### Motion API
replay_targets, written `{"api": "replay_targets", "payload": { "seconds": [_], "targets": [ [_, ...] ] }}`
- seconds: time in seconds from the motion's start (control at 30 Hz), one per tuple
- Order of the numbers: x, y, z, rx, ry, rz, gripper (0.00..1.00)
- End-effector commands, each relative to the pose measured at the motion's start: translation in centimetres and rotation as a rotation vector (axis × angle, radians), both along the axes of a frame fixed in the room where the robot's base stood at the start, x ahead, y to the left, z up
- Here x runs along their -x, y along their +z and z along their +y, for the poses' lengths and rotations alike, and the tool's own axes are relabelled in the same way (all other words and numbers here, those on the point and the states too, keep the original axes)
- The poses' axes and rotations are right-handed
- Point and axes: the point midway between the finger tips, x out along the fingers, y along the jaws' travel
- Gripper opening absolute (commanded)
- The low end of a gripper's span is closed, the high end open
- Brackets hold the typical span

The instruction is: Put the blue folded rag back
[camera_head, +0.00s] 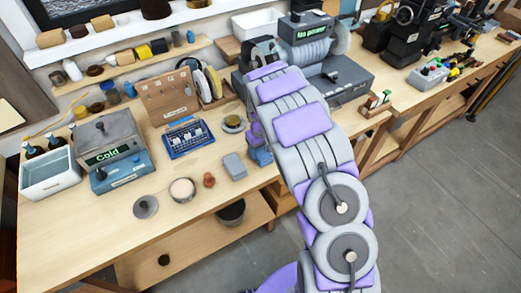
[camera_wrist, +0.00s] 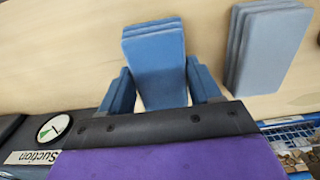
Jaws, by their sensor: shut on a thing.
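The blue folded rag (camera_wrist: 155,62) is a layered stack between the two blue fingers of my gripper (camera_wrist: 160,85) in the wrist view. The gripper is shut on it, and bare wooden bench top shows beyond it. I cannot tell whether the rag touches the bench. A paler grey-blue folded rag (camera_wrist: 268,48) lies on the bench to the right, apart from the held one. In the head view this grey-blue rag (camera_head: 235,166) lies left of my arm's end. The held rag is largely hidden there by my arm.
A blue rack (camera_head: 185,138) with small parts stands behind the grey-blue rag. A gauge (camera_wrist: 54,129) labelled "Suction" shows at lower left in the wrist view. A round tin (camera_head: 182,190) and a small brown pot (camera_head: 209,180) stand left.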

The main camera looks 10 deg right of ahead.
Motion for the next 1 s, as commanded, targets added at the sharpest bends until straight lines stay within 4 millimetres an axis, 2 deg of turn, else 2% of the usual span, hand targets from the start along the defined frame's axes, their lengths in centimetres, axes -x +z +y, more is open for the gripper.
{"api": "replay_targets", "payload": {
  "seconds": [0.13,0.17,0.43,0.77,1.0],
  "targets": [
    [0.0,-0.1,0.0,-0.001,0.0,0.001,0.34],
    [0.0,-0.2,0.0,-0.001,0.0,0.001,0.64],
    [0.0,-0.2,0.0,-0.001,0.0,0.001,0.89],
    [0.0,0.1,0.0,-0.001,0.0,0.001,0.89],
    [0.0,2.7,0.0,-0.002,0.0,0.002,0.89]
  ]
}}
